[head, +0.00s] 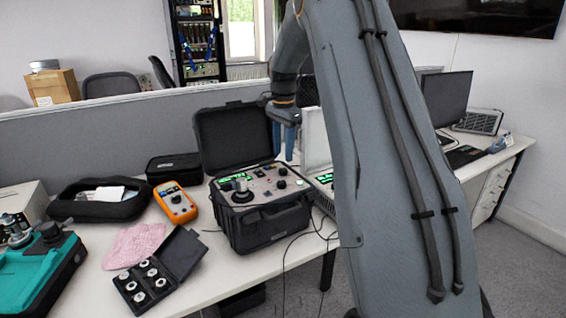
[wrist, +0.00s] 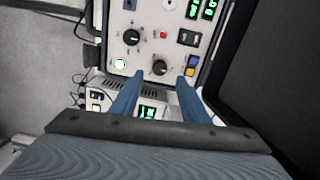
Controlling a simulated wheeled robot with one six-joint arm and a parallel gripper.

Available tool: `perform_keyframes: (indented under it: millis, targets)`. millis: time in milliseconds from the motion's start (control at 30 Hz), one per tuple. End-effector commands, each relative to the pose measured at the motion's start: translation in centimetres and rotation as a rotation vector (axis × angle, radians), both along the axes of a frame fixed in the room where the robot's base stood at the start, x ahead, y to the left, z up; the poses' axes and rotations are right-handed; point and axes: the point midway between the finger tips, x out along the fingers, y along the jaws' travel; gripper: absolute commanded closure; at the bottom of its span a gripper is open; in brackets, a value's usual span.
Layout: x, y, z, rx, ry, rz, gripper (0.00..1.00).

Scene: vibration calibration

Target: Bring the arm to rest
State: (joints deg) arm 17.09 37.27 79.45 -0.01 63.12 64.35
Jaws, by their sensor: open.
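My gripper (head: 285,140) points down in the head view, above the right side of an open black case (head: 262,222) with a control panel (head: 262,186). In the wrist view its two blue fingers (wrist: 155,92) are spread apart with nothing between them. Black knobs, a red button and green displays of the panel (wrist: 150,45) show beyond the fingertips. The fingers appear apart from the panel. My forearm covers much of the right half of the head view and hides part of the desk.
The case's raised lid (head: 236,135) stands beside my gripper. A monitor (head: 446,98) stands at right.

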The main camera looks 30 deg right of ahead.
Motion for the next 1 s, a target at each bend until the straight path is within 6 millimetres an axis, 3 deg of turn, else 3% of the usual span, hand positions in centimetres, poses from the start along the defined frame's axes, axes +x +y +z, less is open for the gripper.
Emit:
perform_keyframes:
  millis: [200, 767, 867, 1000]
  targets:
    - [0.0, 0.0, 1.8, 0.000, 0.001, 0.000, 0.58]
    - [-0.2, 0.2, 2.0, 0.000, -0.001, 0.010, 0.58]
    - [-0.9, 1.4, 1.8, -0.004, -0.010, 0.070, 0.58]
    - [-3.7, 5.1, 1.1, -0.015, -0.037, 0.268, 0.58]
